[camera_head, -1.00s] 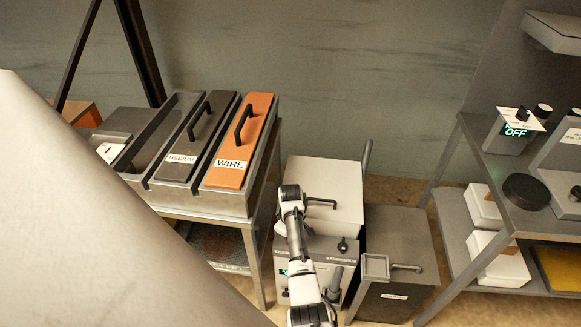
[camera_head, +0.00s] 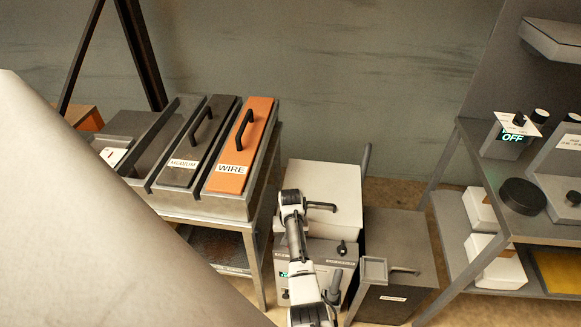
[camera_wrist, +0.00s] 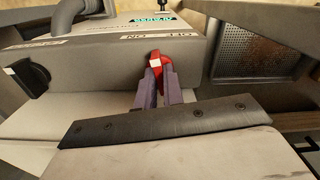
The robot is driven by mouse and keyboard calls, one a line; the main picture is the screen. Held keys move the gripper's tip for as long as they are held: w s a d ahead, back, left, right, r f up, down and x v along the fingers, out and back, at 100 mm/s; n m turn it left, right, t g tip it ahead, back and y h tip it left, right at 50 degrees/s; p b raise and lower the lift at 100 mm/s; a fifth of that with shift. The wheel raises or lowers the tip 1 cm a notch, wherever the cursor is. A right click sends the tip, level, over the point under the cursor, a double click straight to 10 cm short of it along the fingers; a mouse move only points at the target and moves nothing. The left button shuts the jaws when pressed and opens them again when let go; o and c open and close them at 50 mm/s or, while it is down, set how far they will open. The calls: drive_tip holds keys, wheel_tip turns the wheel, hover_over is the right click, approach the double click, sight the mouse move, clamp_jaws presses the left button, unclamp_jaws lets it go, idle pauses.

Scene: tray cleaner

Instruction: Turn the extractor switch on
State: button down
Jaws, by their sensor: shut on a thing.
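The extractor is a pale grey cabinet (camera_head: 325,255) on the floor in the middle of the head view. It also shows in the wrist view (camera_wrist: 100,60), where its panel appears upside down with OFF and ON labels and a small green display. A red switch (camera_wrist: 155,60) with a pale patch sits at the panel edge below these labels. My gripper (camera_wrist: 158,78) is shut on the red switch, its purple fingers on either side. In the head view my white arm reaches down in front of the cabinet, and the fingers and switch cannot be made out.
A dark bin (camera_head: 395,300) stands right beside the extractor. A bench with MEDIUM (camera_head: 183,163) and orange WIRE (camera_head: 232,180) lidded boxes is on the left. A metal shelf (camera_head: 490,165) with an OFF display is on the right. A grey hose (camera_wrist: 70,15) shows in the wrist view.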

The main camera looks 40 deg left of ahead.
drive_tip(key=shift+m, duration=1)
drive_tip(key=c, duration=1.5)
unclamp_jaws()
wheel_tip(320, 180, up, 14)
drive_tip(key=shift+f+b, duration=0.1)
drive_tip(key=shift+b, duration=0.8)
